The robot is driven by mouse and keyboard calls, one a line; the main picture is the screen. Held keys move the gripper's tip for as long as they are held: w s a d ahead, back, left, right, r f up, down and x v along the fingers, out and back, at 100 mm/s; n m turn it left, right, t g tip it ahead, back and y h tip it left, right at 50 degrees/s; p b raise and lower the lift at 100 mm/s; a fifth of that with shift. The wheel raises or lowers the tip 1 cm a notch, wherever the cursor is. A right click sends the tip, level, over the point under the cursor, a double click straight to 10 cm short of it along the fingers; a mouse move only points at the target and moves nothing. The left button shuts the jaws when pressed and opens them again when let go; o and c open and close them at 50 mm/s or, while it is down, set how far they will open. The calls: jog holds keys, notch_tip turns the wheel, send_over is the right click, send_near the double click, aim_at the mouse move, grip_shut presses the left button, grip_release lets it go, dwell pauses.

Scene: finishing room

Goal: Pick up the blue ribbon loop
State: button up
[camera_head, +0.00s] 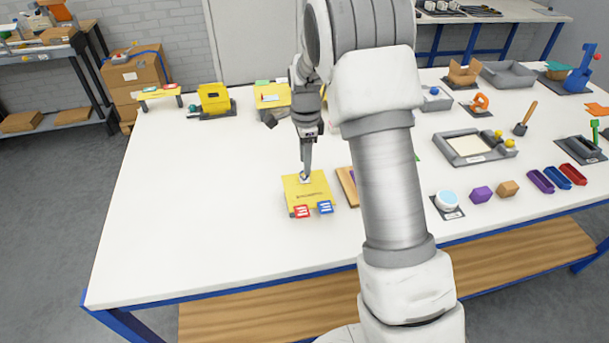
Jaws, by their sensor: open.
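A small blue piece with white marks (326,207), which may be the blue ribbon loop, sits at the front right edge of a yellow box (316,185). A similar red piece (302,211) sits just left of it. My gripper (306,176) points down over the back part of the yellow box, behind both pieces and apart from them. Its jaws are open, though they look narrow from here. A small whitish patch shows at the fingertips; I cannot tell what it is.
A wooden board (347,186) lies right of the yellow box, partly hidden by my arm. The white table (190,220) is clear on the left.

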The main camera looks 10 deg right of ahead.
jog(key=f, duration=0.4)
jog(key=shift+w+f+p, duration=0.2)
jog(key=shift+f+p, duration=0.15)
jog(key=shift+f, duration=0.05)
grip_shut()
